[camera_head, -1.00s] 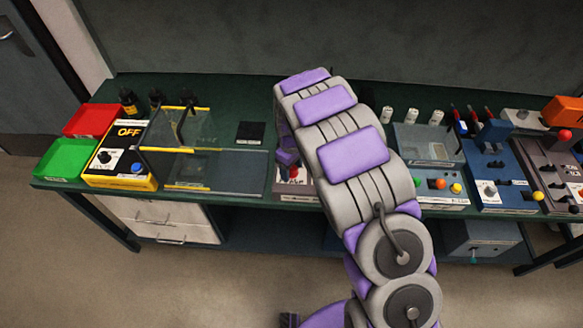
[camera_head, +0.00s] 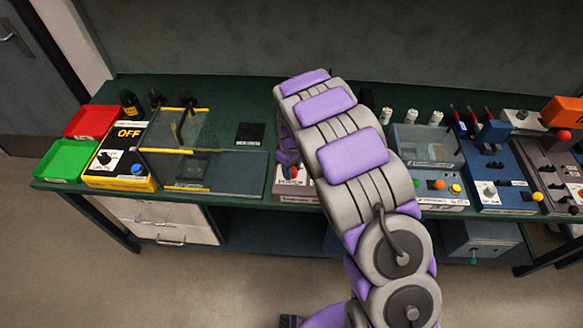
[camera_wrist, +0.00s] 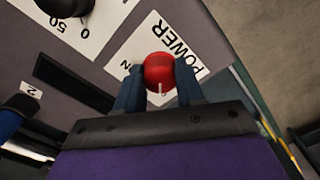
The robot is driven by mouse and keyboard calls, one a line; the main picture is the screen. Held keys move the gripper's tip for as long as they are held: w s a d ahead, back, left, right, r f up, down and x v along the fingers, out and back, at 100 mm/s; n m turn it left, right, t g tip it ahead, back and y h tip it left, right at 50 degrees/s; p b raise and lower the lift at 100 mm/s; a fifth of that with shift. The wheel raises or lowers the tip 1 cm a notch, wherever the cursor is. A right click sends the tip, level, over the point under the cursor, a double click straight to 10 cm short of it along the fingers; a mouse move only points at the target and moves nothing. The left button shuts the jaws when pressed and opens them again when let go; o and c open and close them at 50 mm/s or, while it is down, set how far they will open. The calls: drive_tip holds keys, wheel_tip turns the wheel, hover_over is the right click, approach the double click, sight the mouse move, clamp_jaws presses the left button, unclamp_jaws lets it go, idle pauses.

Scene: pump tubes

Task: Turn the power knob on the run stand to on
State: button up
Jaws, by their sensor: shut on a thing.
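The red power knob (camera_wrist: 159,72) is in the wrist view, on a white label reading POWER (camera_wrist: 180,45). A small white mark shows on the knob's lower edge. My gripper (camera_wrist: 160,84) has its two dark blue fingers on either side of the knob, shut on it. In the head view the knob (camera_head: 293,172) is a small red spot on the run stand (camera_head: 296,190), partly hidden by my arm. Part of the label's lettering is covered by the knob and fingers.
A black dial (camera_wrist: 66,6) with a 0 to 50 scale sits beside the power label. The yellow box (camera_head: 120,165) reading OFF and a clear guard (camera_head: 195,140) stand to the left. A clear-lidded box (camera_head: 425,145) and a blue stand (camera_head: 490,170) are to the right.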

drive_tip(key=shift+r+m, duration=0.1)
drive_tip(key=shift+m, duration=0.2)
drive_tip(key=m+p, duration=0.2)
drive_tip(key=shift+r+m+p, duration=0.1)
drive_tip(key=shift+m+p, duration=0.2)
drive_tip(key=shift+p, duration=0.05)
drive_tip(key=m+p, duration=0.2)
drive_tip(key=m, duration=0.3)
drive_tip(key=shift+p, duration=0.35)
drive_tip(key=m+p, duration=0.1)
drive_tip(key=m, duration=0.4)
drive_tip(key=shift+a, duration=0.1)
drive_tip(key=m, duration=0.4)
drive_tip(key=shift+w+m, duration=0.1)
drive_tip(key=shift+m, duration=0.2)
drive_tip(key=o, duration=1)
drive_tip(key=shift+a+f, duration=0.15)
drive_tip(key=shift+f, duration=0.05)
drive_tip(key=shift+o, duration=0.2)
